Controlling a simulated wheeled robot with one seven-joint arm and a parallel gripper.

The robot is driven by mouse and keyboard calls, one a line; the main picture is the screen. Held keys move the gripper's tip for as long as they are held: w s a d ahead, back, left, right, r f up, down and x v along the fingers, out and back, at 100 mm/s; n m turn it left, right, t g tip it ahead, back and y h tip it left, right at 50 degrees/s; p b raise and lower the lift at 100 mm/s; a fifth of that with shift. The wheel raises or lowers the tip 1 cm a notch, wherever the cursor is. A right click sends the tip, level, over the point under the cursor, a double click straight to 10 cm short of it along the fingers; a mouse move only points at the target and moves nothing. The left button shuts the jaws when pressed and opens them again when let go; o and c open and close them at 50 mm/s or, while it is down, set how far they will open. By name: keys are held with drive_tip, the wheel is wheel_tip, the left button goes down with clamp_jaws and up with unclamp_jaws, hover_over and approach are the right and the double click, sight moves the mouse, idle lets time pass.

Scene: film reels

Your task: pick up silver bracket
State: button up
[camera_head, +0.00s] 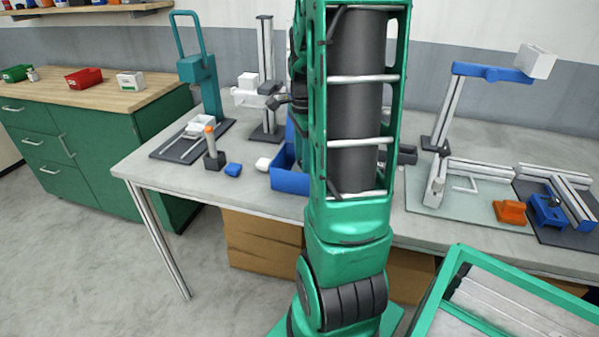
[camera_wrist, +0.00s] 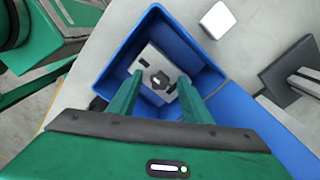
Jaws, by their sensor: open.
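In the wrist view, a silver-grey bracket (camera_wrist: 153,58) with a dark star-shaped knob lies inside a blue bin (camera_wrist: 196,47). The bin also shows in the head view (camera_head: 291,182), partly behind my arm, and its inside is hidden there. My gripper (camera_wrist: 160,79) is open, with its two green fingers pointing down into the bin. The fingertips are on either side of the knob and overlap the bracket in the picture. I cannot tell whether they touch it. My gripper is hidden behind my arm in the head view.
A white block (camera_wrist: 217,19) stands beside the bin on the grey bench (camera_head: 165,172). A dark-based metal stand (camera_wrist: 287,76) is to the right. A green press (camera_head: 203,80) and a tool holder (camera_head: 214,160) stand left; an orange block (camera_head: 510,212) lies right.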

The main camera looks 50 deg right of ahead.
clamp_jaws()
drive_tip(key=shift+r, duration=0.15)
